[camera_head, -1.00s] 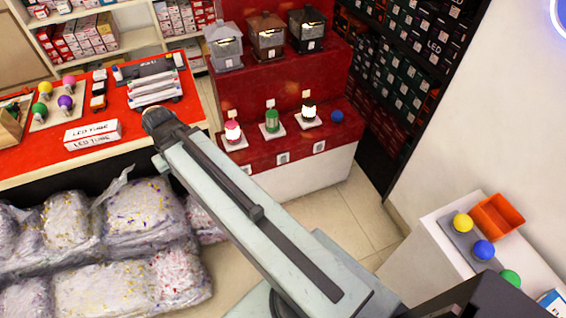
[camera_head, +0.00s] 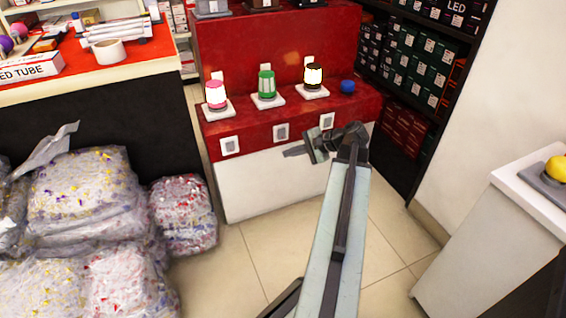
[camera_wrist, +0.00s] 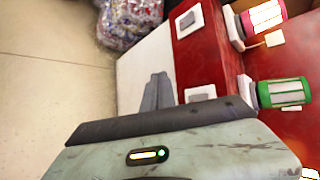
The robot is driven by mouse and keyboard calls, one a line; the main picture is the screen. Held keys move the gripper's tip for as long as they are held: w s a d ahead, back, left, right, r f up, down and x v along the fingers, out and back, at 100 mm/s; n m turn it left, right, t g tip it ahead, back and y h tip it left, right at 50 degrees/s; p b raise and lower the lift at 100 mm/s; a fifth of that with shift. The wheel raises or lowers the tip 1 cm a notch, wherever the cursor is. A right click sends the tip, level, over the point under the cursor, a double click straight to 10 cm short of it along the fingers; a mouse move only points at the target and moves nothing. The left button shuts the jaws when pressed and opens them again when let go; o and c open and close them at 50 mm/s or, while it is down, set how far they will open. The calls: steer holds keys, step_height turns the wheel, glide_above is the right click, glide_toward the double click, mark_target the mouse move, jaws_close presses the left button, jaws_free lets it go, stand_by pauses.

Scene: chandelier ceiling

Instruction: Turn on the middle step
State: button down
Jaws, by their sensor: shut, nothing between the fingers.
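A red stepped display (camera_head: 270,55) holds three small lanterns on its lower step. The pink lantern (camera_head: 216,95) and the black lantern (camera_head: 313,76) glow; the green lantern (camera_head: 266,85) between them looks unlit. White switch plates sit on the step's front: left (camera_head: 230,146), middle (camera_head: 281,132) and right (camera_head: 327,121). My gripper (camera_head: 288,153) is shut and empty, just below the middle plate in the head view. In the wrist view its fingertips (camera_wrist: 158,76) show left of the middle plate (camera_wrist: 200,93); contact cannot be told. The green lantern also shows there (camera_wrist: 283,93).
A blue ball (camera_head: 347,86) sits at the step's right end. Bagged packages (camera_head: 85,200) fill the floor at left under a red-topped counter (camera_head: 150,52). A white stand (camera_head: 480,250) is at right. Tiled floor before the display is clear.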

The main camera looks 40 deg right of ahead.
mark_target(282, 134)
steer(key=shift+s+d+f+m+t, duration=0.2)
steer(key=shift+s+d+f+m, duration=0.1)
steer(key=shift+s+d, duration=0.25)
steer(key=shift+s+d+f+m+t, duration=0.25)
steer(key=shift+s+d, duration=0.1)
steer(key=shift+d, duration=0.35)
steer(key=shift+w, duration=0.1)
steer(key=w+d+f+b, duration=0.1)
steer(key=w+d, duration=0.2)
steer(key=w, duration=0.5)
steer(key=shift+d+b, duration=0.15)
steer(key=shift+b, duration=0.15)
steer(key=shift+w+f, duration=0.1)
stand_by(0.9)
steer(key=shift+w+d, duration=0.15)
steer(key=shift+w, duration=0.2)
